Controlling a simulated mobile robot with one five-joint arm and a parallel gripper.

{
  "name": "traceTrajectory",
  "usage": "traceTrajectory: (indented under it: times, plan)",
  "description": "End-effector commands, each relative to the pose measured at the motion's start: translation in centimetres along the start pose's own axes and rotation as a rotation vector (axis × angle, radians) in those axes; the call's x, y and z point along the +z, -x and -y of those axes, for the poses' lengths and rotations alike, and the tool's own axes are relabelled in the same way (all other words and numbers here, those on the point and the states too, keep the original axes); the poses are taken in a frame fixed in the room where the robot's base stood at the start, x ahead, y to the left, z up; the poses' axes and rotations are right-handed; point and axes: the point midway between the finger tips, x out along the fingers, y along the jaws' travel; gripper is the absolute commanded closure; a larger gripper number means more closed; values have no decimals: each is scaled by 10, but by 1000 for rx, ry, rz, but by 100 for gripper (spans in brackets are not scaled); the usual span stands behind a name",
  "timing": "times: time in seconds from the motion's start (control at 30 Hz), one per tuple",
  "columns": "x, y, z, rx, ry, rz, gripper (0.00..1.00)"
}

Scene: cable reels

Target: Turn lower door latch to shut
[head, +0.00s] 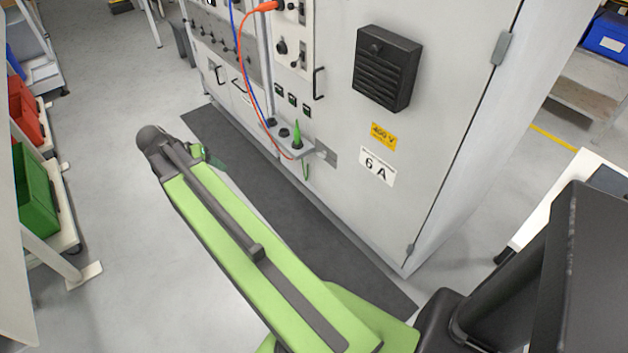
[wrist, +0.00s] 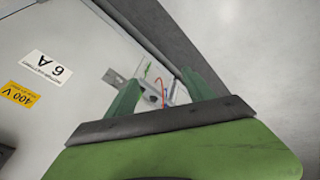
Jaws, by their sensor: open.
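The grey cabinet door (head: 440,100) carries the "6 A" label (head: 378,166) and looks closed. A small grey metal plate (head: 327,155) at its lower left edge looks like the lower latch. It also shows in the wrist view (wrist: 113,78), just beyond the left finger; its turned position is too small to tell. My gripper (wrist: 161,76) is open and empty, its two green fingers spread apart. In the head view my gripper (head: 213,158) is partly hidden behind the arm, left of the cabinet and apart from the latch.
A small ledge (head: 292,146) with a green plug (head: 297,134) and an orange cable (head: 249,80) juts out left of the latch. A black vent box (head: 386,68) is on the door. A dark mat (head: 240,155) lies before the cabinet. Open floor lies left.

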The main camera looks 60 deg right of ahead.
Motion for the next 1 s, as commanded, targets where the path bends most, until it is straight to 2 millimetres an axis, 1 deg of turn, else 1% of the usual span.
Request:
traceTrajectory:
  times: [0.03,0.07,0.1,0.17,0.2,0.27,0.3,0.4,0.43,0.5,0.6,0.7,0.87,0.97,1.0]
  plan:
    - [-3,-57,1,46,-84,-30,39]
    - [-10,-75,-6,75,-139,-51,39]
    - [-18,-98,-15,112,-210,-82,39]
    - [-29,-133,-30,166,-315,-132,39]
    - [-36,-155,-40,201,-384,-167,39]
    - [-46,-188,-56,251,-484,-222,39]
    - [-52,-208,-67,283,-547,-262,39]
    - [-64,-252,-94,351,-692,-360,39]
    - [-68,-262,-101,368,-729,-388,39]
    - [-74,-282,-117,400,-803,-448,39]
    - [-81,-298,-134,431,-875,-512,39]
    - [-85,-303,-145,447,-913,-547,39]
    - [-87,-301,-150,451,-926,-560,39]
    - [-89,-307,-153,451,-926,-559,39]
    - [-90,-312,-156,451,-926,-558,39]
